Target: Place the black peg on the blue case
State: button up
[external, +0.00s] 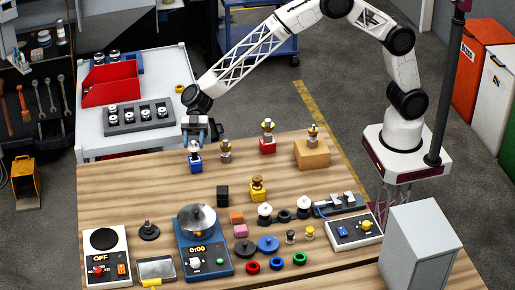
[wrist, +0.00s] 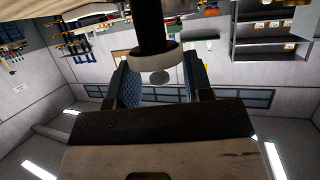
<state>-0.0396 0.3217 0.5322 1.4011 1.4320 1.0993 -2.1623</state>
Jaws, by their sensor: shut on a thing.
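The blue case (external: 195,166) stands near the back left edge of the wooden table in the external view. My gripper (external: 202,136) is right above it, with its fingers at the table's back edge. In the wrist view my gripper (wrist: 160,78) is shut on a black peg (wrist: 152,28) with a pale collar, which sits between the two fingers. The peg's black part runs towards the table at the top of that view. In the external view a small pale part shows between fingers and case. I cannot tell whether the peg touches the case.
A grey case (external: 225,156) with a peg stands close to the right. A red case (external: 267,147), a tan box (external: 312,154) and a yellow case (external: 258,195) also carry pegs. A black case (external: 222,196) stands nearer the front. The table's left middle is clear.

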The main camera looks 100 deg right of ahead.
jog(key=o, duration=1)
jog(key=shift+o, duration=0.2)
jog(key=shift+r, duration=0.1)
jog(key=v, duration=1.2)
jog(key=shift+r, duration=0.1)
jog(key=s+r+m+g+h, duration=0.15)
jog(key=s+r, duration=0.25)
jog(key=s, duration=0.6)
jog(key=s+d+r+m+h, duration=0.1)
jog(key=s+r+m+h, duration=0.25)
jog(key=s, duration=0.65)
jog(key=s+r+m+g+h, duration=0.15)
jog(key=s+r, duration=0.25)
jog(key=s, duration=0.6)
jog(key=s+d+f+m+h, duration=0.1)
jog(key=s+d+m+h, duration=0.1)
jog(key=s, duration=0.9)
jog(key=s+d+f+m+t+h, duration=0.1)
jog(key=s+d+m+h, duration=0.1)
jog(key=s, duration=0.8)
jog(key=s+d+f+m+t+h, duration=0.1)
jog(key=s+d+m+h, duration=0.2)
jog(key=s, duration=0.8)
jog(key=shift+s+d+m, duration=0.3)
jog(key=shift+d+m, duration=0.2)
jog(key=shift+m, duration=0.35)
